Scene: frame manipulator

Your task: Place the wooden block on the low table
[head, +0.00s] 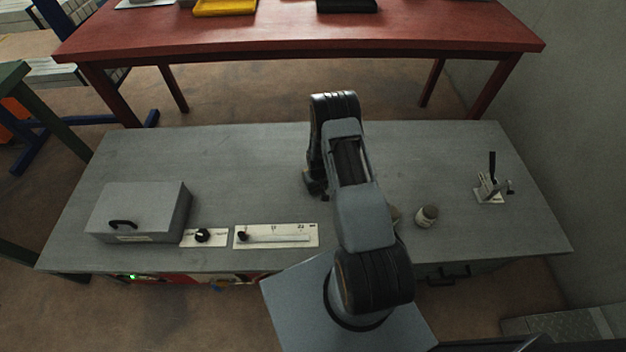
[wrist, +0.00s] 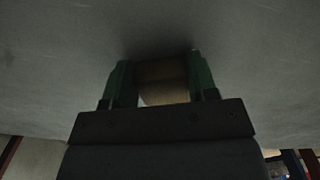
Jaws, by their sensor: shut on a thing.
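In the wrist view my gripper (wrist: 163,86) has its two green fingers on either side of a brown wooden block (wrist: 162,72) and is shut on it. The block is close to a plain grey surface, with a dark shadow where they come near. I cannot tell whether they touch. In the head view my arm reaches over the grey table (head: 240,160) and bends down at its middle. The gripper and held block are hidden behind the arm there.
The grey table holds a grey box (head: 140,210), a knob panel (head: 204,237), a slider panel (head: 276,236), a small jar (head: 427,216) and a lever fixture (head: 491,184). A small tan thing (head: 394,215) is half hidden by my arm. A red table (head: 300,35) stands behind.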

